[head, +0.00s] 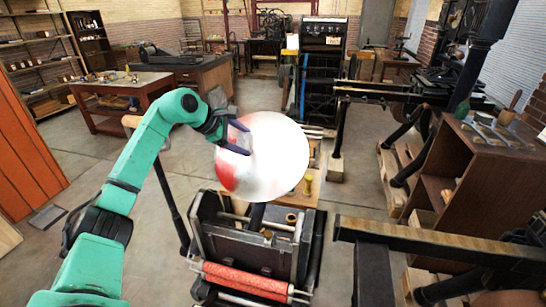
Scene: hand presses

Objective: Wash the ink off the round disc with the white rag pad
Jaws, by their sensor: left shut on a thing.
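The round disc (280,152) stands tilted above the press (255,238) in the middle of the head view. Most of its face is white. Red ink shows along its left and lower left edge, with a faint pink blend into the white. My left gripper (240,139) is at the disc's upper left part, its dark fingers in front of the face. It is shut on the white rag pad, which hardly stands out against the white disc. I cannot tell whether the pad touches the face. My right gripper is not in view.
Red rollers (247,280) lie at the press's near side. Another press's dark beam (440,245) juts in from the right. A brown cabinet (490,185) stands at the right, a red-legged table (120,95) at the back left. Floor is open left of the press.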

